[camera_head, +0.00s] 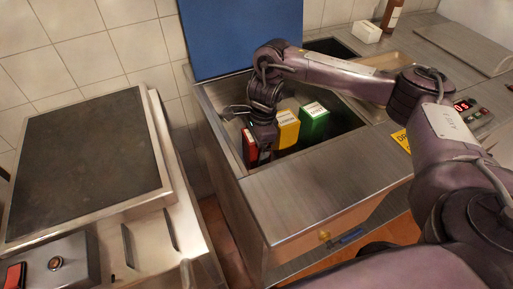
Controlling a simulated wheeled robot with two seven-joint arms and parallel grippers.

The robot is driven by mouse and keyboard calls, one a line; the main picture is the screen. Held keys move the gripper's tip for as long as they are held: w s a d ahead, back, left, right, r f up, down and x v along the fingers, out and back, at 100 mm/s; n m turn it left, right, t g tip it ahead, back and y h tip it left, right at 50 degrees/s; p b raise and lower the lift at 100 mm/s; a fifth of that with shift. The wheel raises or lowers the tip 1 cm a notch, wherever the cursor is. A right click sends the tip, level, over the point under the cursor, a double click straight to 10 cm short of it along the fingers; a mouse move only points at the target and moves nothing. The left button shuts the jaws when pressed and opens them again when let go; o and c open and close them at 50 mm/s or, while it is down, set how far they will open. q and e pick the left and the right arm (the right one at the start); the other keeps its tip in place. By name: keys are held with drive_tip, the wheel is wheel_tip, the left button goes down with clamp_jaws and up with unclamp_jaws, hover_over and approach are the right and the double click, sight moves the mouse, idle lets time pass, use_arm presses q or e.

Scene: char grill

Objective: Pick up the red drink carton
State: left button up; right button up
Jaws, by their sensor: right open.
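A red drink carton (248,144) stands in the metal bin at the left, partly hidden behind my right gripper. A yellow carton (288,130) stands beside it, and a green carton (313,121) stands further right. My right gripper (262,152) reaches down into the bin, over the right side of the red carton and just left of the yellow one. Its jaws are open, and its fingertips are partly hidden among the cartons. I cannot tell whether it touches the red carton. My left gripper is not in view.
The bin's raised blue lid (240,35) stands behind it. A steel counter (320,195) lies in front of the bin. A flat griddle (85,165) is at the left. A white box (367,32) and a brown bottle (391,15) stand at the back right.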

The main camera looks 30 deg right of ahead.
drive_tip(key=c, duration=1.3)
drive_tip(key=shift+o, duration=0.2)
drive_tip(key=shift+r, duration=0.15)
